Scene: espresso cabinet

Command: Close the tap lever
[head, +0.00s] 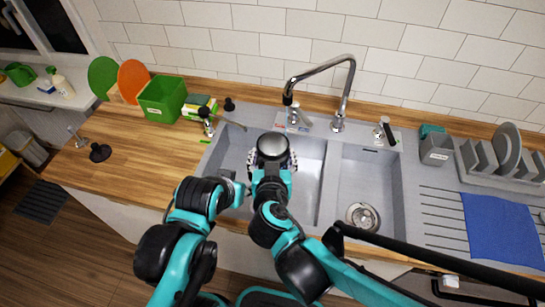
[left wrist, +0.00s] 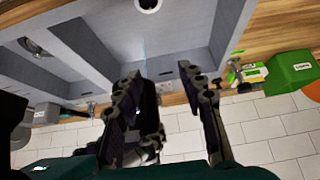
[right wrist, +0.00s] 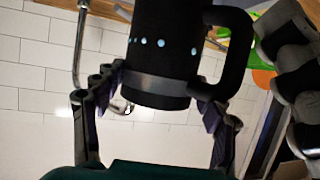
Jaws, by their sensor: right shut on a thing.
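The chrome tap (head: 348,92) arches over the grey sink from its rear edge. A small chrome piece (head: 304,122) stands left of its base. I cannot tell whether it is the lever, or what position the lever has. A faint pale vertical streak (left wrist: 143,50) in the left wrist view may be water. My right gripper (head: 272,172) is shut around a dark cup (right wrist: 165,50) over the left basin. The cup has a handle, pale dots and a grey band; its banded end faces up. My left gripper (left wrist: 168,98) is open and empty, left of the cup in the head view.
Metal fittings with dark tops stand left (head: 206,118) and right (head: 385,131) of the tap. A green bin (head: 162,99) is on the wooden counter at left. A grey dish rack (head: 498,158) and blue cloth (head: 502,232) are at right. The right basin (head: 366,185) is empty.

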